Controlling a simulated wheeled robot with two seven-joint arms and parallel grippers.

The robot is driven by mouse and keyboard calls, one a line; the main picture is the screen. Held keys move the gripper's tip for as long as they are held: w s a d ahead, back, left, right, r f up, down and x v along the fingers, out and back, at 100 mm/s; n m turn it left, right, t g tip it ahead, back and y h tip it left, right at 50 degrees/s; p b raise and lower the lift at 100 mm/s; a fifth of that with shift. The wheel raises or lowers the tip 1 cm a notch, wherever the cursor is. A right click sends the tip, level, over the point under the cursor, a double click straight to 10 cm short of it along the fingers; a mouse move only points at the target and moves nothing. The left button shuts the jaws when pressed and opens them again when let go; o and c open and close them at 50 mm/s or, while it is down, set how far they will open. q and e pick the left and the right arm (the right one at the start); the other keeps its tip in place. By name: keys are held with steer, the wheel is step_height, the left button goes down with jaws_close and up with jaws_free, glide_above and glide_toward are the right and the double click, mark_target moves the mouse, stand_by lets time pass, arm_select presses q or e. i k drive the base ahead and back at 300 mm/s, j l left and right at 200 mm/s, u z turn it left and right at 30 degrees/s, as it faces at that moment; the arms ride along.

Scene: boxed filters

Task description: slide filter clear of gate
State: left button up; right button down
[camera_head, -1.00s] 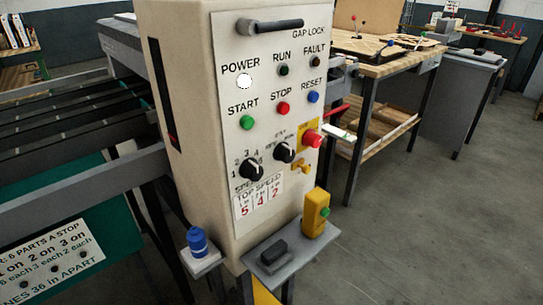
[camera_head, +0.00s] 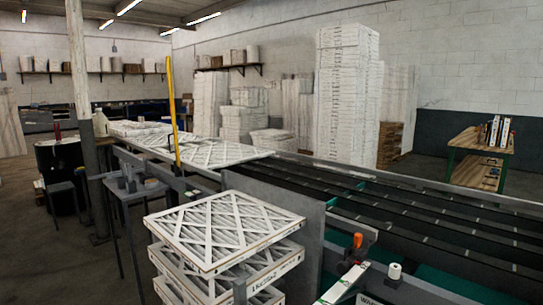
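A flat white filter with a diamond lattice (camera_head: 228,153) lies on the line, its right end at the start of the dark belts (camera_head: 400,195). More filters (camera_head: 145,130) lie flat behind it to the left. A yellow upright bar (camera_head: 172,110) stands at the line's near side, by the left end of the lattice filter; I cannot tell whether it touches it. A grey plate (camera_head: 285,220) stands along the near side at the belts' start. I cannot tell for sure which part is the gate. Neither of my grippers is in view.
A stack of boxed filters (camera_head: 225,230) stands in front, close to the grey plate. A grey side table (camera_head: 135,185) and a dark drum (camera_head: 62,165) stand at left. An orange-topped lever (camera_head: 357,242) and white spool (camera_head: 395,271) are at lower right. Tall white stacks (camera_head: 345,90) stand behind.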

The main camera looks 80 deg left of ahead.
mark_target(214, 156)
steer(key=u, duration=2.95)
steer(key=i+j+u, duration=0.6)
steer(key=i+j, duration=0.25)
steer(key=i+j+u, duration=0.3)
steer(key=i, duration=0.25)
steer(key=i+j+u, duration=0.1)
steer(key=i+u, duration=0.2)
steer(key=i, duration=0.2)
steer(key=i+z, duration=0.4)
steer(key=i, duration=0.15)
steer(key=i+z, duration=0.4)
steer(key=i, duration=0.15)
steer(key=i+j+z, duration=0.4)
steer(key=i, duration=0.15)
